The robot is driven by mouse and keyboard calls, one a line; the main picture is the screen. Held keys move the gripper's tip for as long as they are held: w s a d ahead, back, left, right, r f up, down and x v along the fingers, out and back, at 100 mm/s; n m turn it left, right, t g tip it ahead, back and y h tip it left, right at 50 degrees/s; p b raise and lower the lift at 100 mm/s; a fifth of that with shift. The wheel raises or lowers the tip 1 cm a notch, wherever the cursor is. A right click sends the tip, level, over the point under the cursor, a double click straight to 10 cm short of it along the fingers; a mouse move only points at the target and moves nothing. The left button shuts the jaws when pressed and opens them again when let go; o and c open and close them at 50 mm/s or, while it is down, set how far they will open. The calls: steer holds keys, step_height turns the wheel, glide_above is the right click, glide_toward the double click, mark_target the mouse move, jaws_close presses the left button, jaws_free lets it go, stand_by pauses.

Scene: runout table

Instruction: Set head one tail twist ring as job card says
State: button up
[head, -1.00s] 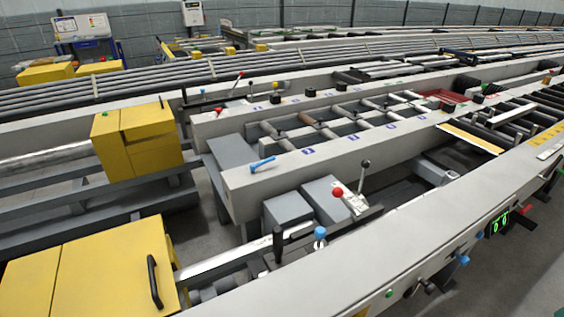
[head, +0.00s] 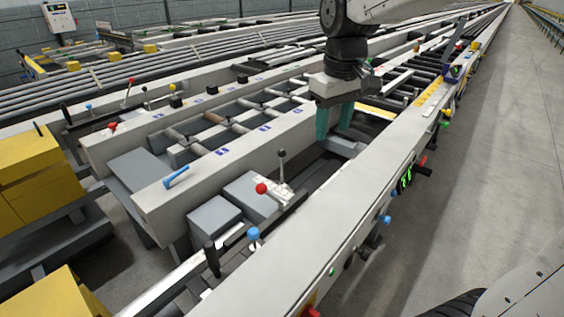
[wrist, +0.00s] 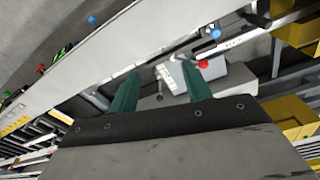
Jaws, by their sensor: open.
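My gripper (head: 334,128) has two teal fingers, spread apart and empty. It hangs over the gap between the two long grey beams, right of and beyond the lever block. In the wrist view my gripper (wrist: 158,84) also has nothing between its fingers; the lever block lies below and beyond the tips. The pale lever block (head: 279,191) carries a red-knobbed lever (head: 262,188) and a black-knobbed lever (head: 282,162). The red knob (wrist: 203,64) also shows in the wrist view. I cannot tell which part is the tail twist ring. No job card shows now.
Grey boxes (head: 215,218) and a blue-knobbed post (head: 253,234) stand near the lever block. The front beam (head: 340,232) has knobs and a green display (head: 406,177) along its outer side. Yellow housings (head: 25,165) stand at left. The floor at right (head: 480,150) is mostly clear.

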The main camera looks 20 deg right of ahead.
steer(key=w+f+n, duration=0.1)
steer(key=w+f, duration=0.6)
steer(key=w, duration=0.2)
steer(key=w+a+f+n, duration=0.1)
steer(key=w+f+n, duration=0.1)
steer(key=w+f, duration=0.5)
steer(key=w+a+f+n, duration=0.1)
steer(key=w+f+n, duration=0.1)
steer(key=w+f, duration=0.5)
steer(key=shift+w+a+f+g, duration=0.1)
steer(key=shift+w+f+g, duration=0.05)
steer(key=shift+w, duration=0.95)
steer(key=shift+w+a+f+g, duration=0.1)
steer(key=shift+w, duration=0.95)
steer(key=shift+w+f+g, duration=0.15)
steer(key=shift+w, duration=0.95)
step_height(320, 180, down, 8)
steer(key=shift+r, duration=0.15)
steer(key=shift+c, duration=0.3)
jaws_close()
steer(key=shift+a, duration=0.1)
